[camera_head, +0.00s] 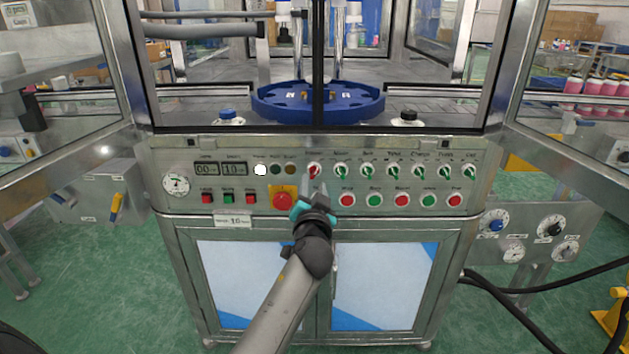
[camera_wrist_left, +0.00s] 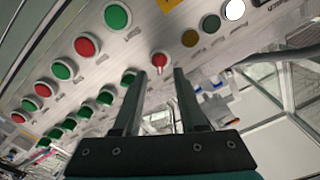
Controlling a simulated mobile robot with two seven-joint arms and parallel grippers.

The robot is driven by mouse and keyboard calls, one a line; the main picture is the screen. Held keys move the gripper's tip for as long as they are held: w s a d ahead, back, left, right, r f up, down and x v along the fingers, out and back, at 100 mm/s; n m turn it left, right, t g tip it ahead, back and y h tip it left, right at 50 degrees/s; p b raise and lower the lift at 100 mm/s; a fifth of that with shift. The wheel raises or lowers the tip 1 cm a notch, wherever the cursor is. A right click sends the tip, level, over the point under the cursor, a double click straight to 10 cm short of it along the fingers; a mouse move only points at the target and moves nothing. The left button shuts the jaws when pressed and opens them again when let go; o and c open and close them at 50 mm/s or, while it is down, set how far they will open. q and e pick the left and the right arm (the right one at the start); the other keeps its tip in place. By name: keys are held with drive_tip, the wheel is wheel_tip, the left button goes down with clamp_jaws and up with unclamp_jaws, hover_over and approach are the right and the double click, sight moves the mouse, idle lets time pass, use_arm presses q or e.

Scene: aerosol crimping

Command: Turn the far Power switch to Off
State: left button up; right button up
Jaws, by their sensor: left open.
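The Power switch (camera_head: 314,169) is a small red rotary knob at the left end of the upper switch row on the machine's front panel. Its label is too small to read surely. It also shows in the left wrist view as a red knob (camera_wrist_left: 159,60). My left gripper (camera_head: 315,184) is in front of the panel just below this knob. Its two fingers are apart and empty, and in the wrist view the knob appears between the fingertips (camera_wrist_left: 159,72). I cannot tell whether they touch it. My right gripper is not in view.
Green rotary switches (camera_head: 341,170) continue the row to the right. Red and green push buttons (camera_head: 375,201) sit below them. A red emergency stop (camera_head: 283,200) on a yellow plate is left of my gripper. A lit white lamp (camera_head: 260,169) is further left.

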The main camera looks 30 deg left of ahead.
sight(314, 175)
use_arm(q)
drive_tip(key=shift+b+x, duration=0.5)
drive_tip(key=shift+x, duration=1.75)
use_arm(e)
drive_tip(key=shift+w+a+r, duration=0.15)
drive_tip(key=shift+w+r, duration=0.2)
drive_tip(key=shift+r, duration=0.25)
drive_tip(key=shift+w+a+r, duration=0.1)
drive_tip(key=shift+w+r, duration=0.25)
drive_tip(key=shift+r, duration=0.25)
use_arm(q)
clamp_jaws()
